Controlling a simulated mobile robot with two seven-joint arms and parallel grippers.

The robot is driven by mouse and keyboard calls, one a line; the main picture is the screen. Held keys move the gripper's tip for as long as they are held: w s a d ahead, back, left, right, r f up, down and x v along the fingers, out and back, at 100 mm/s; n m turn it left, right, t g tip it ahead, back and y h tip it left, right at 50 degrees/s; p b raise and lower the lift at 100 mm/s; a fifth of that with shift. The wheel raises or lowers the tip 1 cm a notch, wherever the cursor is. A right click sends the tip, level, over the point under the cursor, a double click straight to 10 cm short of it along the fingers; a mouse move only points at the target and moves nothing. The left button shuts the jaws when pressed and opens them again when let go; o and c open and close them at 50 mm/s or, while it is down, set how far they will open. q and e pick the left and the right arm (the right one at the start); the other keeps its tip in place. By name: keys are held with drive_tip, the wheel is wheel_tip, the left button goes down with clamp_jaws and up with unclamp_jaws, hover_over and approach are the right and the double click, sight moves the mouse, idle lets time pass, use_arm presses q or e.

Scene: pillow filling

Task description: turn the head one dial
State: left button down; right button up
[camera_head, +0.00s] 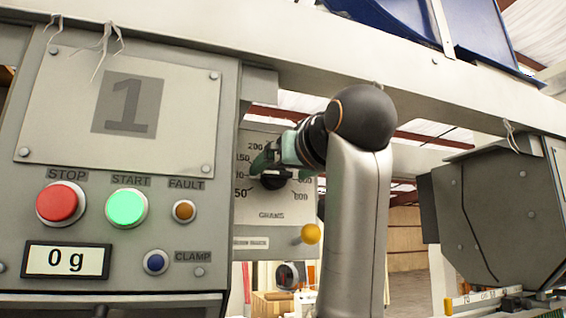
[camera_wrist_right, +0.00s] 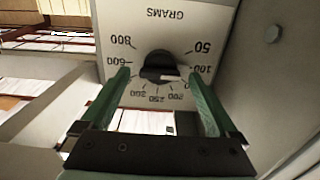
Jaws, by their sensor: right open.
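The head one dial (camera_head: 273,181) is a black round knob on a pale plate marked GRAMS, right of the panel numbered 1. It also shows in the right wrist view (camera_wrist_right: 157,64), where the plate appears upside down. Its white pointer faces right there, toward the 100 mark and the number partly hidden by a finger. My right gripper (camera_head: 272,160) is open at the dial. In the wrist view its green fingers (camera_wrist_right: 159,72) stand on either side of the knob, with gaps visible. My left gripper is not in view.
The panel (camera_head: 215,110) carries a red STOP button (camera_head: 57,203), a green START button (camera_head: 126,207) and a display (camera_head: 67,260) reading 0 g. A yellow-knobbed lever (camera_head: 311,233) sits below the dial plate. A dark grey housing (camera_head: 500,215) stands at the right.

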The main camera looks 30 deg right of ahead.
drive_tip(key=shift+w, duration=0.1)
drive_tip(key=c, duration=1.4)
drive_tip(key=shift+m, duration=0.3)
drive_tip(key=m+b, duration=0.1)
drive_tip(key=m, duration=1.2)
drive_tip(key=shift+d+m+p, duration=0.1)
drive_tip(key=shift+m+p, duration=0.35)
drive_tip(key=shift+m, duration=1.55)
